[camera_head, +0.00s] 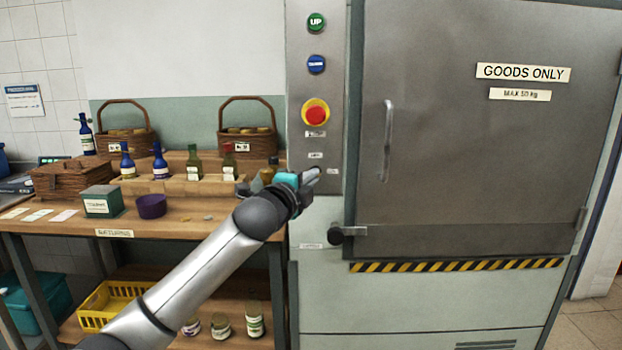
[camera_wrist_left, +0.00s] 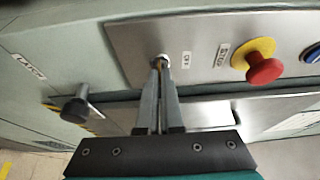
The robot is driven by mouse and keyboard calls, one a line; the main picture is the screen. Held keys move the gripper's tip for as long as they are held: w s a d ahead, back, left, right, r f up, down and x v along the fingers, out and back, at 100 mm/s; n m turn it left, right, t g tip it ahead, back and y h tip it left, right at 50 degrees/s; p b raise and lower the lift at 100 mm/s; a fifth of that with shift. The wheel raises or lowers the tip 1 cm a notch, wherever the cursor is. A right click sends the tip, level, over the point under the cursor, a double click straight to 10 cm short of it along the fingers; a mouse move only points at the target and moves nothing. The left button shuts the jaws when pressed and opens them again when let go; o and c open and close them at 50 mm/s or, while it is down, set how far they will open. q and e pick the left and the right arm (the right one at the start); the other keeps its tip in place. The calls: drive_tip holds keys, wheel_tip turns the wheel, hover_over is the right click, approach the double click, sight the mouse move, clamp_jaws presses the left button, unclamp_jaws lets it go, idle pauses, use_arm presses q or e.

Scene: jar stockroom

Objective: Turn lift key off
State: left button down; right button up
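The lift's control panel (camera_head: 300,140) stands left of the grey lift door. My left gripper (camera_head: 313,174) reaches its lower part, by two small labels, and hides the key there in the head view. In the left wrist view my left gripper (camera_wrist_left: 161,85) has its fingers nearly together at the round key switch (camera_wrist_left: 163,58). A thin brass-coloured bit of the key (camera_wrist_left: 159,65) shows between the fingertips, so they look shut on it. The key's exact angle is too small to tell. My right gripper is in neither view.
A red stop button on a yellow ring (camera_head: 315,112) sits above the gripper. A blue button (camera_head: 316,64) and a green UP button (camera_head: 316,22) are higher. The door latch knob (camera_head: 336,236) sticks out below. A wooden bench (camera_head: 180,228) with bottles is left.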

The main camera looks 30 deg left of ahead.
use_arm(q)
drive_tip(key=shift+f+n, duration=0.1)
drive_tip(key=shift+n, duration=0.2)
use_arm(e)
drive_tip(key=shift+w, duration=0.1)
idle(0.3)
use_arm(q)
drive_tip(key=shift+w+d+f+n+t+y+b, duration=0.15)
drive_tip(key=shift+n+y, duration=1.35)
drive_tip(key=shift+n, duration=2.2)
drive_tip(key=shift+d+f+n+t+y+b, duration=0.25)
drive_tip(key=shift+n+y, duration=1.25)
drive_tip(key=shift+n, duration=2.2)
drive_tip(key=shift+w+f+n+t+y+b, duration=0.1)
drive_tip(key=shift+n+t+y+b, duration=0.15)
drive_tip(key=shift+n+y, duration=2.35)
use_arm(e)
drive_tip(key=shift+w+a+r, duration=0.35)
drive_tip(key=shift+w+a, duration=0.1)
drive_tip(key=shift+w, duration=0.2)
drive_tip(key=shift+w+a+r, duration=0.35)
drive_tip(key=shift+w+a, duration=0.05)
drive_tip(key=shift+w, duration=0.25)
use_arm(q)
drive_tip(key=shift+r+n+h, duration=0.1)
drive_tip(key=shift+n+h, duration=1)
